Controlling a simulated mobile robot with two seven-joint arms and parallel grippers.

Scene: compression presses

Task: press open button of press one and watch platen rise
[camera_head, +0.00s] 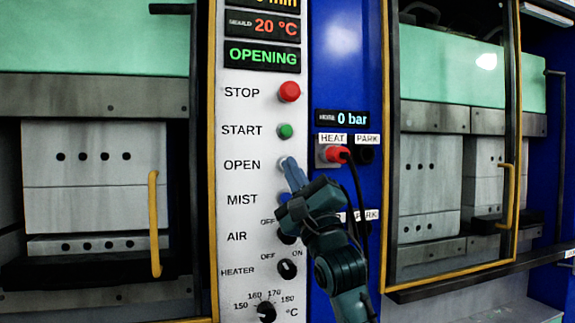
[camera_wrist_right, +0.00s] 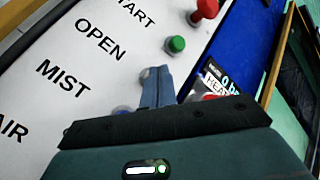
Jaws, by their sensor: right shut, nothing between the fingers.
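The white control panel (camera_head: 240,178) of a press stands in the middle of the head view. Its OPEN button (camera_head: 284,162) is a pale button beside the OPEN label, mostly hidden by my right fingertips. My right gripper (camera_head: 291,168) is shut and empty, its blue fingertips at the OPEN button; the wrist view shows the fingertips (camera_wrist_right: 155,74) over the pale button. I cannot tell how far the button is pushed in. The display (camera_head: 262,56) reads OPENING in green. The left press's grey platen blocks (camera_head: 95,168) show behind a yellow handle. My left gripper is not in view.
A red STOP button (camera_head: 289,92) and a green START button (camera_head: 285,131) sit above OPEN. The HEATER knob (camera_head: 287,268) is below. A red plug (camera_head: 337,154) with a black cable is in the HEAT socket, right of my gripper. Another press stands behind a yellow-edged door.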

